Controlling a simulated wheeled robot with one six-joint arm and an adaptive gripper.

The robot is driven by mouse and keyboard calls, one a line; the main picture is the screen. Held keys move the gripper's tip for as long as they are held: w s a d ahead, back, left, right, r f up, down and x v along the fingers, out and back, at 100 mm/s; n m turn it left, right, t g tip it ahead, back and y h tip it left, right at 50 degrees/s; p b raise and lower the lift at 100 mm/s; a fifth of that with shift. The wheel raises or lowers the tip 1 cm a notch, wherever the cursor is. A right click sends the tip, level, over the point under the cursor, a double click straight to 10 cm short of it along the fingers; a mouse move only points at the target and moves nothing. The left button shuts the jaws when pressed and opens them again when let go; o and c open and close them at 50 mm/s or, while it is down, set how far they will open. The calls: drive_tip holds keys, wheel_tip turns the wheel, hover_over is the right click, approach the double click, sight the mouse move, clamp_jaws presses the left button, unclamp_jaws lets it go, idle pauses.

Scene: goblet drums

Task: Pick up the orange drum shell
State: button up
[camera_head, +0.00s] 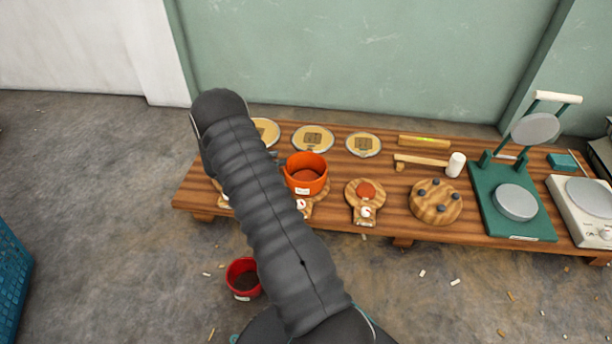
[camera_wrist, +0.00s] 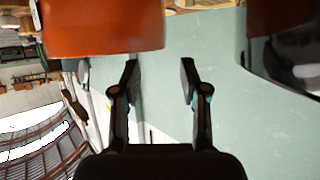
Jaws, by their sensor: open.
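The orange drum shell (camera_head: 306,178) is a cup shape with a small white label, open at the top. It stands upright on a wooden stand on the low bench, just right of my arm. In the wrist view a large orange-brown curved wall, seemingly the shell (camera_wrist: 100,28), fills the upper left. My gripper (camera_wrist: 160,72) is open there, its two dark fingers apart with nothing between them. The shell's wall lies beyond and to the left of the fingertips, not between them. In the head view my arm hides most of the gripper.
The slatted wooden bench (camera_head: 385,225) holds round drum heads behind the shell, a second wooden stand (camera_head: 365,195) to its right, a mallet (camera_head: 430,162), a peg block (camera_head: 436,202) and a green press (camera_head: 512,205). A red pot (camera_head: 243,278) stands on the floor. A dark rounded object (camera_wrist: 285,45) shows right in the wrist view.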

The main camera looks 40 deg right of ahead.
sight(293, 156)
drive_tip(key=x, duration=0.8)
drive_tip(key=shift+d+b, duration=0.15)
drive_tip(key=shift+b, duration=0.25)
drive_tip(key=shift+r, duration=0.1)
clamp_jaws()
